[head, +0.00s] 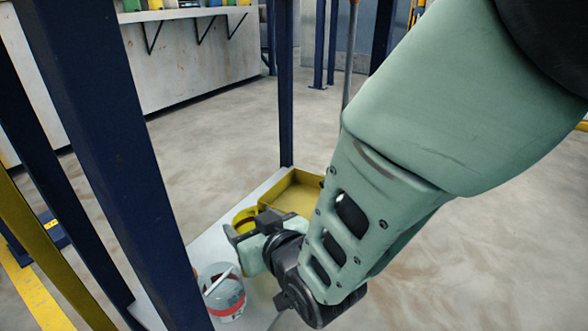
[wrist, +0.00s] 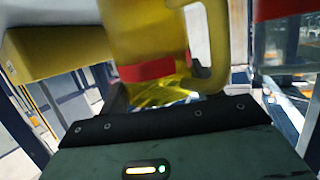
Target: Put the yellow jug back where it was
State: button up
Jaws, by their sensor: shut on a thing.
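The yellow jug (head: 245,218) is largely hidden behind my gripper (head: 250,228) in the head view. In the wrist view the jug (wrist: 140,35) is close up, with a red band and a looped handle at its right. My gripper is shut on the jug, low over the white shelf (head: 207,246). The fingertips are not clearly seen in the wrist view. I cannot tell whether the jug's base touches the shelf.
A yellow tray (head: 317,181) lies at the shelf's far end, just behind the jug; it shows at left in the wrist view (wrist: 45,48). Dark blue posts (head: 286,85) flank the shelf.

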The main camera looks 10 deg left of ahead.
jog(key=shift+f, duration=0.2)
jog(key=o, duration=1.3)
jog(key=shift+r, duration=0.1)
jog(key=shift+c, duration=0.2)
